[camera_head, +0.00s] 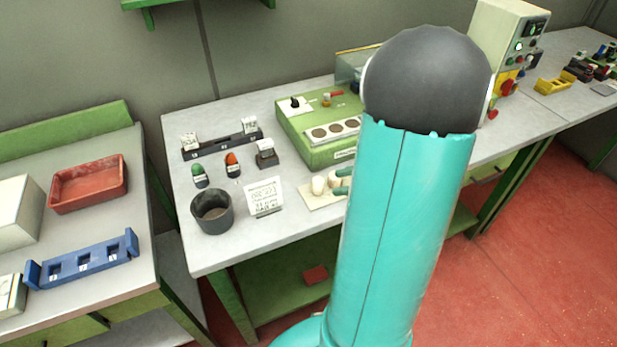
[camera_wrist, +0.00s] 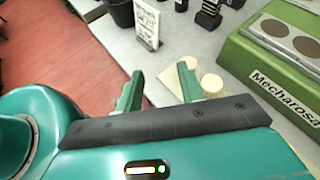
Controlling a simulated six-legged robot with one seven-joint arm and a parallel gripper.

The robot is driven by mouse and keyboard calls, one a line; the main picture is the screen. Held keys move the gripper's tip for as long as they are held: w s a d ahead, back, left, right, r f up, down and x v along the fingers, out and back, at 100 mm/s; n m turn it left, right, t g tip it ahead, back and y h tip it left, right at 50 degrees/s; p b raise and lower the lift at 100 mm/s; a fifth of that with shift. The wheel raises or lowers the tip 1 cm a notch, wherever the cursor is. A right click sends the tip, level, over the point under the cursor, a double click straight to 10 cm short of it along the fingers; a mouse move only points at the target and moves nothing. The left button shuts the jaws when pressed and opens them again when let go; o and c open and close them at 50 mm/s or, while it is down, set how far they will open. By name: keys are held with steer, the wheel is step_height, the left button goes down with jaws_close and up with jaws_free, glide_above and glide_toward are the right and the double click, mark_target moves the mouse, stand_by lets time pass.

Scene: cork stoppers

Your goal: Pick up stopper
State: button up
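Two pale cream stoppers stand close together on a small cream board (camera_head: 312,202) on the grey bench. The left stopper (camera_head: 318,185) shows fully in the head view; the other (camera_head: 333,177) is next to my gripper (camera_head: 343,181), mostly hidden by my arm. One stopper (camera_wrist: 212,83) is just right of the right finger. Another pale top (camera_wrist: 191,62) shows behind that finger's tip. I cannot tell if any finger touches a stopper.
A green machine (camera_head: 320,155) stands behind the board. A printed card (camera_head: 265,197), a dark cup (camera_head: 212,212) and small capped bottles (camera_head: 233,166) stand left. A red tray (camera_head: 88,184) and blue rack (camera_head: 84,262) are on the left bench.

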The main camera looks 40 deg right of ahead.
steer(key=d+m, duration=0.1)
steer(key=s+d+f+m+t+h, duration=0.1)
steer(key=d, duration=0.1)
steer(key=s+d+f+m+t, duration=0.1)
steer(key=d, duration=0.1)
steer(key=shift+s+d+f+m, duration=0.1)
steer(key=shift+s+m, duration=0.05)
steer(key=shift+m, duration=0.15)
glide_toward(319, 180)
steer(key=shift+h, duration=0.3)
steer(key=x, duration=0.4)
steer(key=shift+a+f, duration=0.25)
steer(key=shift+a, duration=0.15)
steer(key=x, duration=0.5)
steer(key=shift+w+a+r, duration=0.1)
steer(key=shift+w, duration=0.35)
steer(key=shift+c, duration=0.4)
steer(key=c, duration=0.6)
